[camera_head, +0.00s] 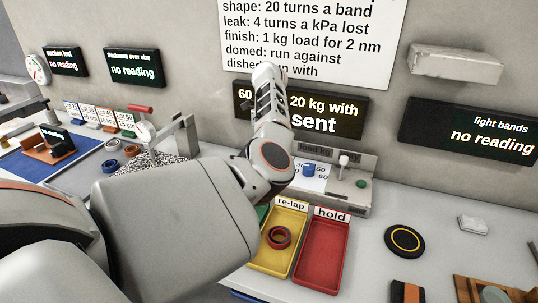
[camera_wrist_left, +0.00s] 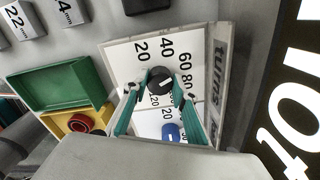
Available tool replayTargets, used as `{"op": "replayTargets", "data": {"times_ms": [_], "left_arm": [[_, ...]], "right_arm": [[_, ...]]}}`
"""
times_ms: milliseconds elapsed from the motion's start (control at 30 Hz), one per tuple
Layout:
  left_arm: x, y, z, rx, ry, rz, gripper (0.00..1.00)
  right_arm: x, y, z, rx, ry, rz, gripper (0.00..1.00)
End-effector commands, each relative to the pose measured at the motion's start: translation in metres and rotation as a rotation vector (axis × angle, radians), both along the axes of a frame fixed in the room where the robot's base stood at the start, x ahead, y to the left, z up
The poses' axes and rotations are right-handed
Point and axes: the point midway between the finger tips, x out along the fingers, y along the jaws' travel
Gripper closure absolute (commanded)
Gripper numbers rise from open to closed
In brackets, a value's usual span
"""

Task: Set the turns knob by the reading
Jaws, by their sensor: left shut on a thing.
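The black turns knob (camera_wrist_left: 158,79) sits on a white dial plate (camera_wrist_left: 122,54) marked "turns", with 20, 40, 60 and 80 legible. Its white pointer mark lies toward the 60 and 80 side; the exact value is unclear. My left gripper (camera_wrist_left: 160,90) is shut on this knob, one green-padded finger on each side. In the head view my left arm hides the knob and the fingers. A blue knob (camera_wrist_left: 170,131) stands beside it; it also shows in the head view (camera_head: 308,170). My right gripper is not in view.
A display (camera_head: 350,104) reads "60", "20 kg with" and "sent", partly hidden by my arm. The light bands display (camera_head: 478,131) shows no reading. A placard (camera_head: 310,35) lists turns rules. A yellow re-lap tray (camera_head: 262,262) holds a red ring (camera_head: 279,237); the red hold tray (camera_head: 322,255) is empty.

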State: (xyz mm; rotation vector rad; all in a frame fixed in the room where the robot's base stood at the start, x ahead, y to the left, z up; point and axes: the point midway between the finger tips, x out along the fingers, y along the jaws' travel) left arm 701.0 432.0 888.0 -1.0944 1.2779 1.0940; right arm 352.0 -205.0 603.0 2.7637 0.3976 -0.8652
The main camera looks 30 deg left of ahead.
Motion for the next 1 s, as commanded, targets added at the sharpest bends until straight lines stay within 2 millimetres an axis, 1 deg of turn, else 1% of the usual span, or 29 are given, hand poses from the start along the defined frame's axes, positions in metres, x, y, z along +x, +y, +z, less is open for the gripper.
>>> {"op": "replayTargets", "data": {"times_ms": [467,500,533,867,1000], "left_arm": [[-0.001,0.0,-0.002,-0.001,0.003,-0.012,0.95],[-0.001,0.0,-0.002,-0.001,0.003,-0.011,0.63],[-0.001,0.0,-0.002,-0.001,0.003,-0.011,0.57],[0.0,0.0,0.0,0.0,0.001,-0.011,0.57],[0.001,0.0,0.01,-0.001,-0.002,-0.011,0.57]], "right_arm": [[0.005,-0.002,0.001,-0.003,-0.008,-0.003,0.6],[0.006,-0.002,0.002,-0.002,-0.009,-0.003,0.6],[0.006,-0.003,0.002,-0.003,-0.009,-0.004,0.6],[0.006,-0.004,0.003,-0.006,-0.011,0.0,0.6],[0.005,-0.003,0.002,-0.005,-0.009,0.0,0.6]]}}
